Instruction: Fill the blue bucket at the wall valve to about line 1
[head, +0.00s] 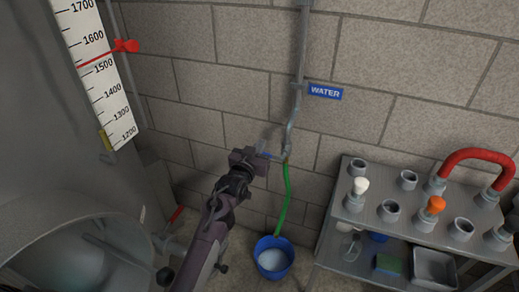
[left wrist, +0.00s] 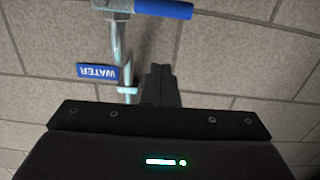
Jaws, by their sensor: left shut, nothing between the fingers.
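The blue bucket (head: 262,244) stands on the floor by the wall, under the end of a green hose (head: 287,200). A pale surface that looks like water shows inside it; no line marks can be made out. The hose hangs from the wall valve (head: 285,154) on a grey pipe. The valve's blue lever (left wrist: 165,9) points sideways from the pipe in the left wrist view. My left gripper (head: 263,155) is beside the lever in the head view, shut and empty; its closed fingers (left wrist: 160,72) appear apart from the lever in the wrist view. My right gripper is not in view.
A blue WATER sign (head: 325,91) is on the block wall. A metal rack (head: 337,222) with fittings and a red hose (head: 475,154) stands right of the bucket. A large tank (head: 45,120) with a scale (head: 97,75) fills the left.

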